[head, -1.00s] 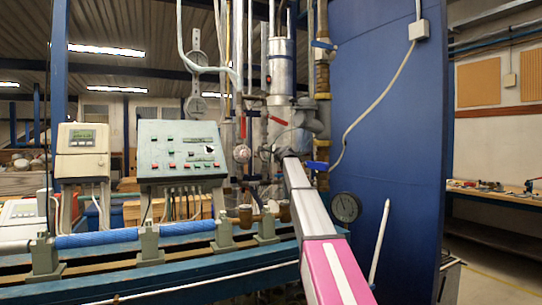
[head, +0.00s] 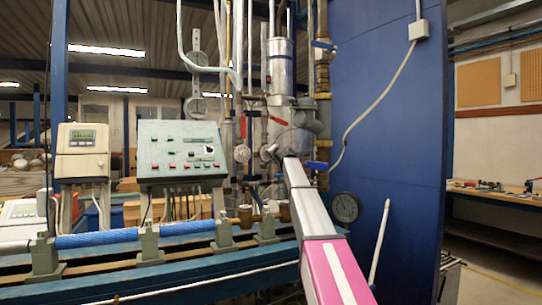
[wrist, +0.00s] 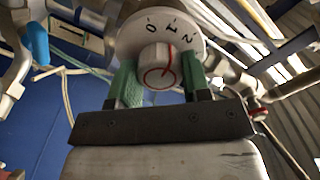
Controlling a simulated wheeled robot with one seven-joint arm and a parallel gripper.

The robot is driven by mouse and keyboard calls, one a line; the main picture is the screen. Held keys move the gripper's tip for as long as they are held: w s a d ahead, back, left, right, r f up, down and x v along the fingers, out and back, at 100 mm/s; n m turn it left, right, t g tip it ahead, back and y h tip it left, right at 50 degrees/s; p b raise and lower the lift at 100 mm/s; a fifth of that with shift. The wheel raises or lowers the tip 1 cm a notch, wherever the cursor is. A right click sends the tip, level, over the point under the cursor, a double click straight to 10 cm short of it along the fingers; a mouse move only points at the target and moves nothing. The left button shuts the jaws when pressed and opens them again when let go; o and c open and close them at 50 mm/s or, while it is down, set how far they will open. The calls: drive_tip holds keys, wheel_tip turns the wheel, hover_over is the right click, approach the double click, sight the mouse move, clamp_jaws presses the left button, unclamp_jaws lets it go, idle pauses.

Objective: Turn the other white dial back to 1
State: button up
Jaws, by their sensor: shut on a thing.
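The white dial (wrist: 155,66) shows in the wrist view as a round knob with a red line, in front of a white disc (wrist: 130,40) with dark numerals. The red line points up, toward about the 1, though the exact alignment is hard to read. My gripper (wrist: 159,82) has its green fingers on both sides of the knob and is shut on it. In the head view my gripper (head: 274,153) is at the pipework, and the knob in it is too small and covered to make out.
Another pale round part (head: 242,153) sits on the pipes just left of my gripper. A control box (head: 180,152) and a blue bench (head: 180,258) stand to the left.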

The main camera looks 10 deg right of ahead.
drive_tip(key=shift+n, duration=0.6)
drive_tip(key=o, duration=0.9)
drive_tip(key=v, duration=1.1)
